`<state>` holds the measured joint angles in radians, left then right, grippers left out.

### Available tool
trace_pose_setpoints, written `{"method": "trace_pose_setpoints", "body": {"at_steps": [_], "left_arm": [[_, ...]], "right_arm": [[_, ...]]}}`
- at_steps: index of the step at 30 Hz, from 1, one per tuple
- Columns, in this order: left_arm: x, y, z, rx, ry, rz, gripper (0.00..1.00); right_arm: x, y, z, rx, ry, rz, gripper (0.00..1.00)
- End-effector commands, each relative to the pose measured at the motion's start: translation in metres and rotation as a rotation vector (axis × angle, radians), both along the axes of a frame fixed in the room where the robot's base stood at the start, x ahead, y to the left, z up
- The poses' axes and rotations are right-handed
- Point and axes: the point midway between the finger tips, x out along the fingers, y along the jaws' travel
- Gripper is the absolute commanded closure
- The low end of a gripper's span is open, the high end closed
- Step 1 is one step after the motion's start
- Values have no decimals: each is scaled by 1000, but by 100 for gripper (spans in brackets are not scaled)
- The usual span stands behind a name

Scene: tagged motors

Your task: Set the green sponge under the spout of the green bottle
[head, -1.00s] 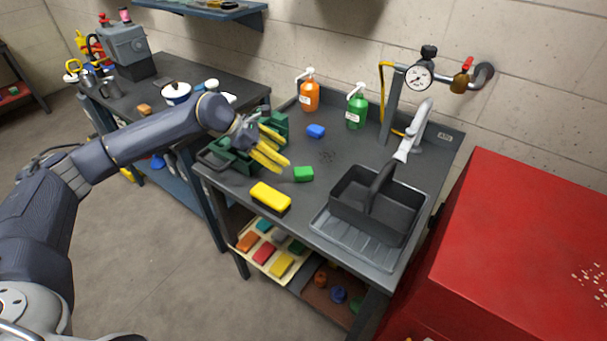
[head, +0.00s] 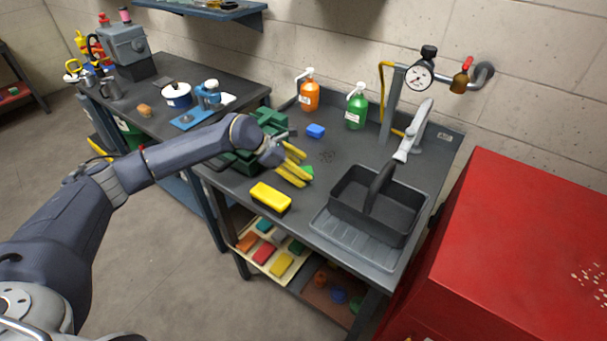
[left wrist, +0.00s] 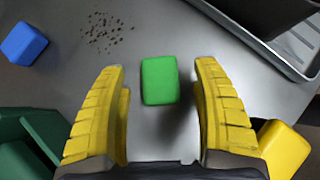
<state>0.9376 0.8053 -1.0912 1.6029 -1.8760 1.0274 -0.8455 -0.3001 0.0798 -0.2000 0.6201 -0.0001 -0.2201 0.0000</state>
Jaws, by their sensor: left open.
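The green sponge (left wrist: 160,80) lies on the grey bench between the open yellow fingers of my left gripper (left wrist: 162,100) in the left wrist view, with a gap on each side. In the head view the fingers of my left gripper (head: 294,166) hide most of the sponge (head: 308,171); only a bit of green shows. The green bottle (head: 355,108) with its white pump spout (head: 356,89) stands upright at the back of the bench, beyond the sponge. My right gripper is not in view.
A blue sponge (head: 315,131) lies between the gripper and the bottles. An orange bottle (head: 310,95) stands left of the green one. Dark specks (head: 327,156) mark the bench. A yellow sponge (head: 270,196) lies in front, and a black caddy (head: 398,216) stands at right.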

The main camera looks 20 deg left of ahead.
Motion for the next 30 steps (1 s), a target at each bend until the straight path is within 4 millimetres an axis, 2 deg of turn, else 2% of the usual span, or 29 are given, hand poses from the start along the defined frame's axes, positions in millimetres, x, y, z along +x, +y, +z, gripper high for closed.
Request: {"method": "trace_pose_setpoints", "body": {"at_steps": [4,12,23,28,30], "left_arm": [[4,-9,-10,-1,0,-1,34],[5,-10,-11,-1,-1,-1,35],[5,-10,-10,-1,-1,-1,76],[5,-10,-10,-1,-1,-1,77],[5,-10,-10,-1,-1,-1,80]], "right_arm": [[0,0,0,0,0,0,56],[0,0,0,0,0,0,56],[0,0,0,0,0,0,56],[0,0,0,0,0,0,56],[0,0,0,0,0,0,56]]}}
